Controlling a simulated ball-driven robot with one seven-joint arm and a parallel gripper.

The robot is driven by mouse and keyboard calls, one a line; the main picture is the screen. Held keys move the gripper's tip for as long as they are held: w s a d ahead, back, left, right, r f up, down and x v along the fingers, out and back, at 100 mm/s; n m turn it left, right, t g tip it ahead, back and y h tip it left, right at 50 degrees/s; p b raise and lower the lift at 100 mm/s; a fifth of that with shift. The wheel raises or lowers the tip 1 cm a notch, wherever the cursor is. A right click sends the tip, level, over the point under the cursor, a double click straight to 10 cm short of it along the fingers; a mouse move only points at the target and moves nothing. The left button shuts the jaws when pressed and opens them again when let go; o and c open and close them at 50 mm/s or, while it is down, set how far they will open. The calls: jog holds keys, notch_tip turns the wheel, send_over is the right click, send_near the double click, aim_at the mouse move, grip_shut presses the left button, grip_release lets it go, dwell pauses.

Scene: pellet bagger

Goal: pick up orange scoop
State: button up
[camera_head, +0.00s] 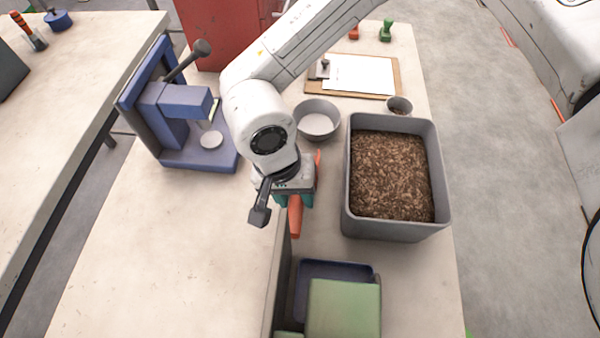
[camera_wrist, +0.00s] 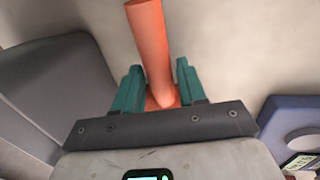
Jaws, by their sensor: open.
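The orange scoop (camera_head: 296,217) is on the table, left of the grey bin, mostly hidden under my wrist in the head view. Its orange handle (camera_wrist: 150,40) runs up the middle of the wrist view. My gripper (camera_wrist: 159,75) is open, with its teal fingers on either side of the orange part and a gap visible at each side. In the head view my gripper (camera_head: 293,196) hangs right over the scoop. The scoop's bowl cannot be made out clearly.
The grey bin (camera_head: 345,205) of brown pellets stands close on the right. A grey bowl (camera_head: 318,120) and clipboard (camera_head: 362,75) lie behind. A blue press (camera_head: 175,125) stands left. A dark upright panel (camera_head: 276,280) and green box (camera_head: 343,307) are in front.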

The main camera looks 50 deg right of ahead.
jog(key=shift+s+d+f, duration=0.1)
jog(key=shift+s+f, duration=0.05)
jog(key=shift+f, duration=0.7)
grip_shut()
jog(key=shift+r, duration=0.15)
